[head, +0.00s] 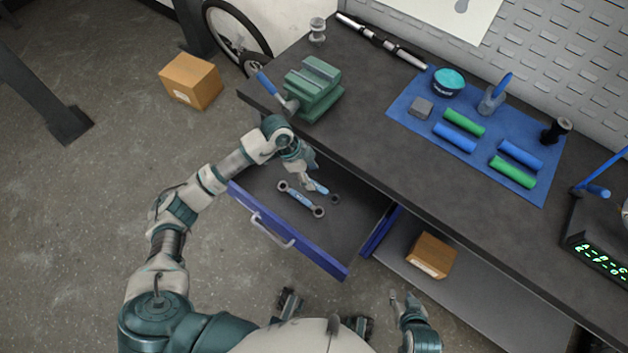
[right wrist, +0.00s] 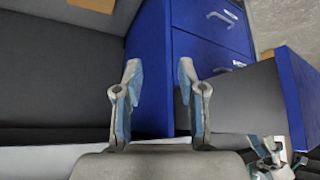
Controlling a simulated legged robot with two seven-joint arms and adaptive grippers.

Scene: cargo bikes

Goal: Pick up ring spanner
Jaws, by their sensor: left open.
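Two spanners with blue middles lie in the open blue drawer (head: 330,258). The nearer ring spanner (head: 300,199) shows a round ring at each end and lies diagonally on the drawer floor. The second spanner (head: 321,189) lies just behind it; one end shows, and its other end is hidden by my left gripper. My left gripper (head: 306,184) is open and points down into the drawer, over the second spanner and close behind the nearer one. Contact cannot be told. My right gripper (head: 404,298) is open and empty in front of the bench; its spread fingers show in the right wrist view (right wrist: 160,75).
A green vise (head: 313,88) stands on the dark bench (head: 350,120) above the drawer. A blue mat (head: 410,130) holds rolls and small items. A cardboard box (head: 431,255) sits on the lower shelf, another box (head: 191,80) on the floor. The drawer front and bench edge flank my left gripper.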

